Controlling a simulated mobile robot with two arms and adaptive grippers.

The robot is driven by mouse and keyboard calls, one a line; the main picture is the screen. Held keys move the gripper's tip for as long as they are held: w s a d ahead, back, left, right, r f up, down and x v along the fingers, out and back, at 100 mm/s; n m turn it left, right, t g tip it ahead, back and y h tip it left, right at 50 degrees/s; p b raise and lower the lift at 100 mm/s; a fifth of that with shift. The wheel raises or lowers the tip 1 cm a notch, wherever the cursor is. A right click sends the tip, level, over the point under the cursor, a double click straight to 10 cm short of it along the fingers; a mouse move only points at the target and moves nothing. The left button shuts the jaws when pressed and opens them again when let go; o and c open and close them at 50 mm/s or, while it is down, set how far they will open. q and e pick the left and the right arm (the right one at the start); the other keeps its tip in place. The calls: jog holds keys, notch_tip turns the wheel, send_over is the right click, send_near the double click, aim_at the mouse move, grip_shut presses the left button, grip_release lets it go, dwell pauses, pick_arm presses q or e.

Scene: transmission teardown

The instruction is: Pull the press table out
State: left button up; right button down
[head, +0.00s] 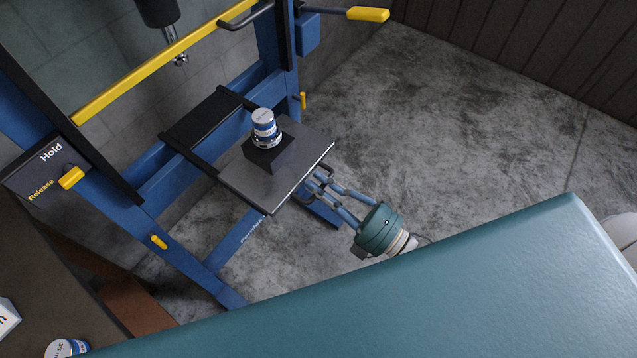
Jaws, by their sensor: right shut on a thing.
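The press table (243,184) is a flat grey plate on dark rails (190,158) at the blue press frame (178,178). It sticks out at the front of the frame toward the lower right. A black block (285,160) sits on it, with a blue-and-white cylindrical part (265,130) upright on top. My right gripper (318,180) is shut on the dark handle (327,171) at the table's front edge. The fingers partly hide the handle. My left gripper is out of view.
A yellow bar (150,75) crosses the frame above the table, with a press ram (158,12) behind it. A Hold/Release panel (45,170) with a yellow lever is at left. Grey floor (430,120) to the right is clear. A brown surface (40,280) lies lower left.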

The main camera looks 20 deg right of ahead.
jog(key=shift+f, duration=0.15)
jog(key=c, duration=1.7)
grip_release()
jog(key=v, duration=1.2)
jog(key=shift+d, duration=0.1)
jog(key=w+d+f+m+g+h, duration=0.1)
jog(key=d+f+m+h, duration=0.2)
jog(key=f, duration=0.5)
jog(key=d+f+m+g+h, duration=0.1)
jog(key=d+f+m+h, duration=0.15)
jog(key=f+m, duration=0.45)
jog(key=s+d+f+m+g+h, duration=0.1)
jog(key=s+f+m+g+h, duration=0.15)
jog(key=f, duration=0.75)
jog(key=s+d+f+m+g+h, duration=0.1)
jog(key=s+f+m+g+h, duration=0.2)
jog(key=f, duration=0.6)
jog(key=s+a+f+m+g, duration=0.1)
jog(key=s+f+m+g, duration=0.1)
jog(key=s+f, duration=0.2)
jog(key=s+a+f+m+g, duration=0.1)
jog(key=s+f+m+g, duration=0.2)
jog(key=s, duration=0.6)
jog(key=s+a+f+m+g, duration=0.2)
jog(key=s+f+g, duration=0.1)
jog(key=s+f, duration=0.3)
jog(key=shift+s+a+f+h, duration=0.1)
jog(key=shift+s+h, duration=0.3)
jog(key=shift+s, duration=0.35)
